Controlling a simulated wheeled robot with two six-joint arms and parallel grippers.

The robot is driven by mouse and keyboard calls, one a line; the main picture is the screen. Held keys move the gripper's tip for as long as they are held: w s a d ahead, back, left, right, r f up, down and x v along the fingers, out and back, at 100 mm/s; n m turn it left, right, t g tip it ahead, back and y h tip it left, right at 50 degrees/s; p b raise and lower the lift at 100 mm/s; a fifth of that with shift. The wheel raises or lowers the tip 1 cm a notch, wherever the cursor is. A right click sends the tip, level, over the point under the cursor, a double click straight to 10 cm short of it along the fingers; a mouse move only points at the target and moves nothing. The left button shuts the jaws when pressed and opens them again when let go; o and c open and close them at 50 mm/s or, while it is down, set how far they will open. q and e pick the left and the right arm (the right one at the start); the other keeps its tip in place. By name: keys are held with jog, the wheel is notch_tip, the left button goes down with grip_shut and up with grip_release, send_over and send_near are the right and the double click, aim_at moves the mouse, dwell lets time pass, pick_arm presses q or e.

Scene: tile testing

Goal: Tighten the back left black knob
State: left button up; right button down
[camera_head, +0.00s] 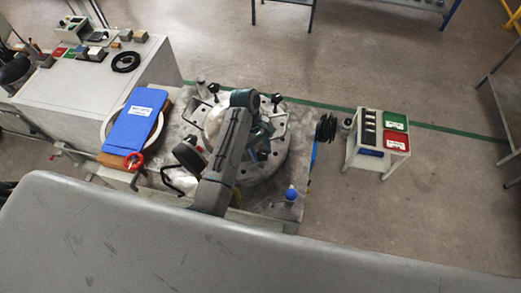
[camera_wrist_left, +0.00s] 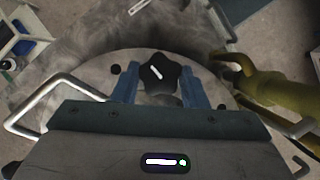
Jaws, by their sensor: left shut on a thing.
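The round grey metal fixture (camera_head: 275,166) stands on a worn bench, with black knobs around its top. One black knob (camera_head: 213,88) shows at its back left and another (camera_head: 277,98) at its back right in the head view. My left gripper (camera_head: 261,148) is over the fixture, partly hidden by its own arm. In the left wrist view a black star-shaped knob (camera_wrist_left: 160,70) sits between the blue fingers of my left gripper (camera_wrist_left: 160,88), which is shut on it. I cannot tell which position this knob holds. My right gripper is not in view.
A blue-capped item (camera_head: 291,194) stands at the front right. A small cart (camera_head: 378,145) with red and green bins is to the right. A metal handle (camera_wrist_left: 40,100) rises beside the gripper.

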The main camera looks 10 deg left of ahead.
pick_arm(q)
jog(key=shift+w+d+m+g+y, duration=0.1)
jog(key=shift+m+g+y, duration=0.2)
jog(key=shift+m, duration=0.65)
jog(key=shift+w+m+g+y, duration=0.1)
jog(key=shift+m+y, duration=0.3)
jog(key=shift+m, duration=0.55)
jog(key=shift+r, duration=0.1)
jog(key=o, duration=1)
jog(key=shift+s, duration=0.1)
